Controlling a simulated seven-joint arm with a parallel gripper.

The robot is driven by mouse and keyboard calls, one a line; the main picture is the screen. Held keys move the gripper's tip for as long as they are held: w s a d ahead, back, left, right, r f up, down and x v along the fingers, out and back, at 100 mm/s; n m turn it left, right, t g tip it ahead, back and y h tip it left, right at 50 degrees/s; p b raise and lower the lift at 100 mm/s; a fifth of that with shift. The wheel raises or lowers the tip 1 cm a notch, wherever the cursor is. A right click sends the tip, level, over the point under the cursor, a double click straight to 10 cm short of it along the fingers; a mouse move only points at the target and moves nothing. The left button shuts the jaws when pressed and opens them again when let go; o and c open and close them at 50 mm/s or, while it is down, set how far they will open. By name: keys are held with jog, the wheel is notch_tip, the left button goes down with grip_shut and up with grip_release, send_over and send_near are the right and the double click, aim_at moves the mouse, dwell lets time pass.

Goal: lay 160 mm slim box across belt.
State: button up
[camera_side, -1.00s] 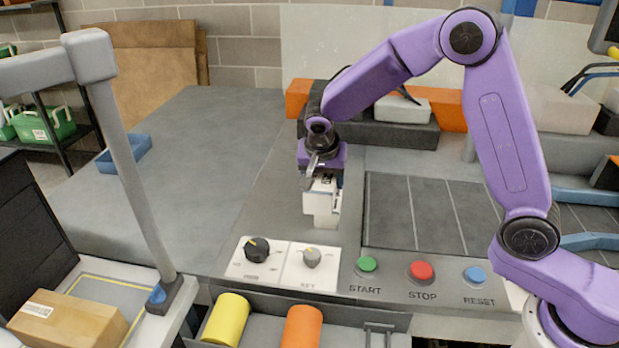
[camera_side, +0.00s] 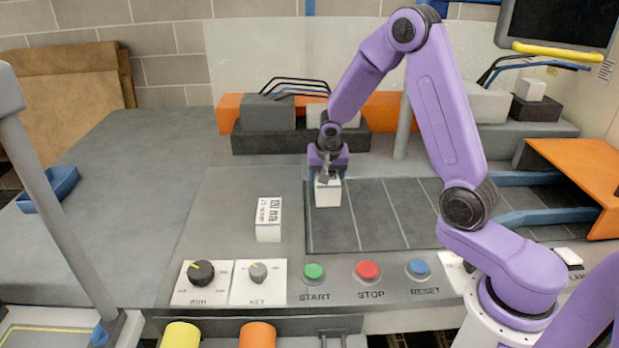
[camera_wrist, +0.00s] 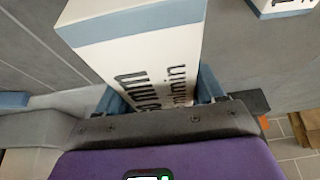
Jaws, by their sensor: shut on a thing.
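My gripper (camera_side: 327,172) is shut on a white slim box (camera_side: 328,194). The box hangs below the fingers over the left end of the dark belt (camera_side: 400,230), which has pale cross lines. I cannot tell whether it touches the belt. In the wrist view the held box (camera_wrist: 150,55) is white with a pale blue end and black print. The print is partly hidden by the fingers, so its size cannot be read.
Another white box (camera_side: 268,220) with a printed label, which looks like 120 mm, stands on the grey panel left of the belt. Knobs (camera_side: 202,272) and the START button (camera_side: 314,271) lie in front. Dark and orange blocks (camera_side: 300,138) stand behind. The belt's middle is clear.

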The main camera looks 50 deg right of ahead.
jog(key=shift+f, duration=3)
jog(key=shift+f, duration=0.4)
jog(key=o, duration=1.4)
jog(key=shift+c, duration=0.2)
jog(key=shift+s, duration=0.1)
jog(key=shift+r, duration=0.1)
jog(key=v, duration=1.7)
jog(key=shift+r, duration=0.1)
